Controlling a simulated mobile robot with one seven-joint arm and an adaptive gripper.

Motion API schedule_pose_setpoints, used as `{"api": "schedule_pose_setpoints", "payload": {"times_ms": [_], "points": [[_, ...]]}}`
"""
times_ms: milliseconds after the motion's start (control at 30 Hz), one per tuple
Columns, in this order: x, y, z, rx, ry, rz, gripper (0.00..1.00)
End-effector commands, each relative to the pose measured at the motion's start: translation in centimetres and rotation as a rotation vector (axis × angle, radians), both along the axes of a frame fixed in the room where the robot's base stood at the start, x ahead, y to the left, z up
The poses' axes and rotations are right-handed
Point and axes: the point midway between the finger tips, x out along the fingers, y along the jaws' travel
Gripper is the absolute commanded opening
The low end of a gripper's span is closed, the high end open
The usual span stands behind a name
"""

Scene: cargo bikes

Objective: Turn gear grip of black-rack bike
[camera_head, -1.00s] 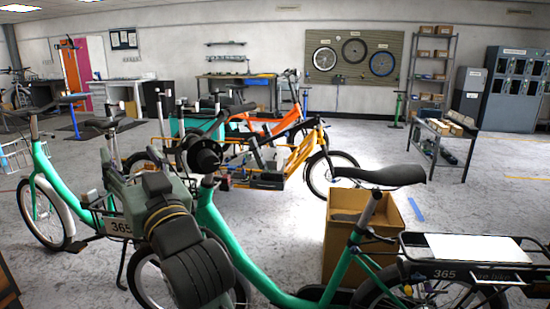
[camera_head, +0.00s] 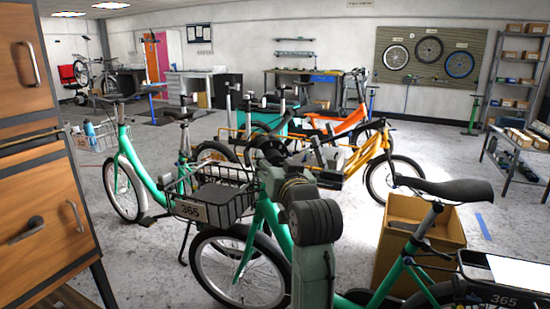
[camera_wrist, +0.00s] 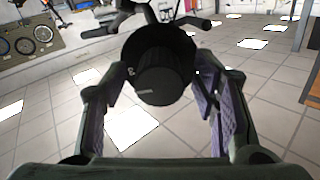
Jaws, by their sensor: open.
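The black-rack bike is the near green bike (camera_head: 274,222), with a dark saddle (camera_head: 448,190) and a flat black rack (camera_head: 500,292) carrying a white-topped panel. In the wrist view its gear grip (camera_wrist: 160,78) is a thick black cylinder seen end-on. My gripper (camera_wrist: 158,92) is open, with one finger on each side of the grip; whether they touch is unclear. In the head view my gripper (camera_head: 270,158) is at the handlebar, and my wrist and arm hide part of the bike's front.
A wooden drawer cabinet (camera_head: 40,170) stands close on the left. A cardboard box (camera_head: 412,235) stands by the near bike. Orange and yellow cargo bikes (camera_head: 372,150) are beyond.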

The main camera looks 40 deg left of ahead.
Motion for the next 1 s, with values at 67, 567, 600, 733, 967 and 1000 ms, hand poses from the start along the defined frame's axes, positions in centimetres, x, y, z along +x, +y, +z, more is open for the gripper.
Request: {"api": "schedule_pose_setpoints", "payload": {"times_ms": [67, 567, 600, 733, 967, 1000], "points": [[0.47, 0.68, 0.12, 0.001, 0.001, 0.001, 0.54], [0.95, 1.23, 0.01, 0.002, -0.001, 0.000, 0.48], [0.95, 1.23, 0.01, 0.002, -0.001, 0.000, 0.45], [0.95, 1.23, 0.01, 0.002, -0.001, 0.000, 0.36], [0.95, 1.23, 0.01, 0.001, -0.001, 0.000, 0.21], [0.95, 1.23, 0.00, 0.001, -0.001, 0.000, 0.18]]}}
